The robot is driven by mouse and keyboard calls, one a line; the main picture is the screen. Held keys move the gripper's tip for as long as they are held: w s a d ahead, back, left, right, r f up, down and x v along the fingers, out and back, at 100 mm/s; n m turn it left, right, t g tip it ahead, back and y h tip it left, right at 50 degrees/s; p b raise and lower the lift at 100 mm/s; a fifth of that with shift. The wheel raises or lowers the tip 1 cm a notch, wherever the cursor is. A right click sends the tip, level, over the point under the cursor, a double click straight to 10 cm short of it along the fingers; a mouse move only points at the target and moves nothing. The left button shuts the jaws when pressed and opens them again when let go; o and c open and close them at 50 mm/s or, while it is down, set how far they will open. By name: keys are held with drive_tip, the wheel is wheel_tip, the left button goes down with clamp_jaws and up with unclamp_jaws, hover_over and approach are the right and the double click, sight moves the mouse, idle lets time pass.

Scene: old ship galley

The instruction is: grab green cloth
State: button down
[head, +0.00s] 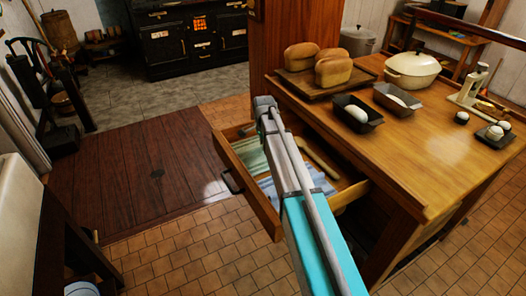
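A green cloth (250,155) lies in the left back part of an open wooden drawer (266,218), partly hidden by my arm. A blue and white striped cloth (270,190) lies in front of it in the same drawer, and it continues to the right of my arm. A wooden utensil (319,158) lies in the right part of the drawer. My arm reaches across the middle of the drawer from below. I cannot make out my gripper's fingers, so its distance to the green cloth does not show.
The drawer is pulled out of a wooden table (430,150). On the table are loaves on a board (313,90), dark loaf tins (357,122), a cream lidded pot (412,72) and a scale (468,85). The floor left of the drawer is clear.

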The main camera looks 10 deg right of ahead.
drive_tip(key=shift+r, duration=0.1)
idle(0.3)
wheel_tip(320, 180, up, 3)
drive_tip(key=p, duration=0.3)
drive_tip(key=s+d+r+p, duration=0.2)
drive_tip(key=s+r+p, duration=0.7)
drive_tip(key=s, duration=0.5)
drive_tip(key=shift+d+r+p, duration=0.2)
drive_tip(key=shift+r+p, duration=0.2)
drive_tip(key=shift+p, duration=0.15)
